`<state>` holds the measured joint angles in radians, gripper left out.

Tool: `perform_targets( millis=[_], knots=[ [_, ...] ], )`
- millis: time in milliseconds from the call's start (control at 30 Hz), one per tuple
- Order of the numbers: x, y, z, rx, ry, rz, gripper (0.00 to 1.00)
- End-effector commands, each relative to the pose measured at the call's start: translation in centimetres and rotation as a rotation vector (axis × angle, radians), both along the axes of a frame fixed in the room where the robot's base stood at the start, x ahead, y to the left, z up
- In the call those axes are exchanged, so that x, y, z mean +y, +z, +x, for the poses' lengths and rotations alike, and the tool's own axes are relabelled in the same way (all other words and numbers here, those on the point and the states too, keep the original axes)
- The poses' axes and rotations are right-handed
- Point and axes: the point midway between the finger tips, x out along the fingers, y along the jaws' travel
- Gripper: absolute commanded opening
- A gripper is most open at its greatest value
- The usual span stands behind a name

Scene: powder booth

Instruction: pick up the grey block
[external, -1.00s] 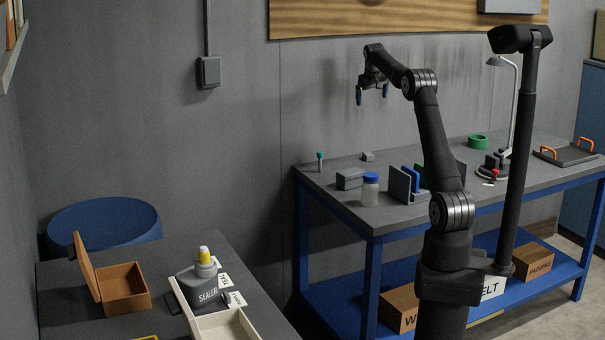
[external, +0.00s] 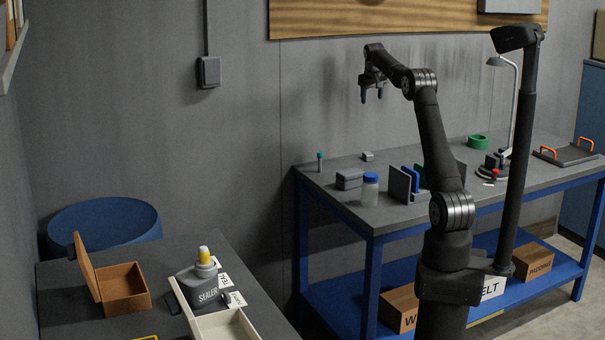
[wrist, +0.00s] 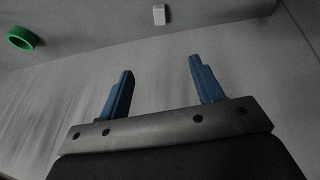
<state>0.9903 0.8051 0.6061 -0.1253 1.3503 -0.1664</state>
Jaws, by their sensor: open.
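A small grey block (external: 368,156) lies on the grey workbench (external: 328,189) near its back edge, by the wall. It also shows in the wrist view as a pale block (wrist: 159,14) at the top, beyond the fingertips. My gripper (external: 372,97) is in the air above the back of the bench, with its blue fingers pointing down. The fingers are apart with nothing between them, as the wrist view (wrist: 160,68) shows. The gripper is well clear of the block.
A larger grey box (external: 349,179), a blue-capped jar (external: 370,190), a teal-capped vial (external: 320,163) and upright panels (external: 399,185) stand near the block. A green ring (external: 477,142) and a lamp (external: 514,100) are farther right. The air around the gripper is free.

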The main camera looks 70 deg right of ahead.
Motion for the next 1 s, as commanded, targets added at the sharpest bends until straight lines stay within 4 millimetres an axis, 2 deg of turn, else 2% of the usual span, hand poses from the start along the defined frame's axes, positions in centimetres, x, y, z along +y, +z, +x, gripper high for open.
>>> perform_targets(
  millis=[233,333,367,600,700,867,1000],
  knots=[
    [0.0,-0.1,0.0,0.000,-0.001,0.000,0.60],
    [-0.4,-1.3,0.0,-0.006,-0.016,-0.007,0.60],
    [-0.6,-2.0,0.0,-0.011,-0.024,-0.012,0.60],
    [-2.3,-10.3,-0.3,-0.085,-0.122,-0.085,0.60],
    [-2.5,-12.8,-0.5,-0.116,-0.149,-0.110,0.60],
    [-2.7,-14.8,-0.6,-0.143,-0.168,-0.127,0.60],
    [-3.6,-16.4,-0.3,-0.145,-0.170,-0.128,0.60]
  ],
)
